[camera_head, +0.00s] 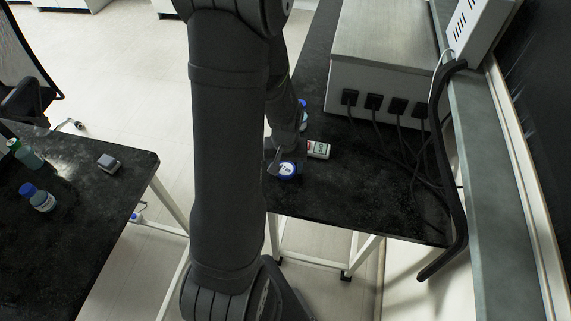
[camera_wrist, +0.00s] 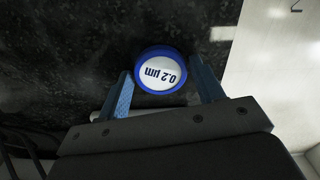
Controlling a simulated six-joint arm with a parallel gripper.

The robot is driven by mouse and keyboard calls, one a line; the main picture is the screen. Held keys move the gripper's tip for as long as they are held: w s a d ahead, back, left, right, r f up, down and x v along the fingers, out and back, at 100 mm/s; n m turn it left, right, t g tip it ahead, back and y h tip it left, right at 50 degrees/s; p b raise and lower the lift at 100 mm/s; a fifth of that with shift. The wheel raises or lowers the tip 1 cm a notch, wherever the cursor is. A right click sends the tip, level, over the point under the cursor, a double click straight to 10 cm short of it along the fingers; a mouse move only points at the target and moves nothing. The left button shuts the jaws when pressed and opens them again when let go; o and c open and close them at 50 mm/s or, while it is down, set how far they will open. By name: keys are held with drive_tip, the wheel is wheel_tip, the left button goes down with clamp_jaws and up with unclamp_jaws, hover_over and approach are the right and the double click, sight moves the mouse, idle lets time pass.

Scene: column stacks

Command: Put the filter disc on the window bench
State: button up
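The filter disc is a round white face marked "0.2 µm" in a blue ring. In the head view the filter disc (camera_head: 287,171) is at the black bench (camera_head: 345,200) on the right, near its left edge. In the wrist view the disc (camera_wrist: 161,73) lies between the tips of two blue fingers. My gripper (camera_head: 277,163) is right over the disc, partly hidden by my arm. In the wrist view my gripper (camera_wrist: 162,70) is open, with a narrow dark gap on each side of the disc. I cannot tell which bench is the window bench.
A small white-and-green box (camera_head: 318,149) and a blue-capped bottle (camera_head: 302,112) stand close behind the disc. A large metal box (camera_head: 385,45) with black plugs and cables fills the bench's back. Another black bench (camera_head: 90,225) at left holds bottles and a small grey object (camera_head: 110,162).

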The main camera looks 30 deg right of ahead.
sight(286, 169)
drive_tip(key=shift+o, duration=0.8)
wheel_tip(286, 169, up, 12)
drive_tip(key=shift+r, duration=0.2)
wheel_tip(286, 169, down, 12)
drive_tip(key=shift+f, duration=0.25)
drive_tip(key=shift+r, duration=0.25)
idle(0.4)
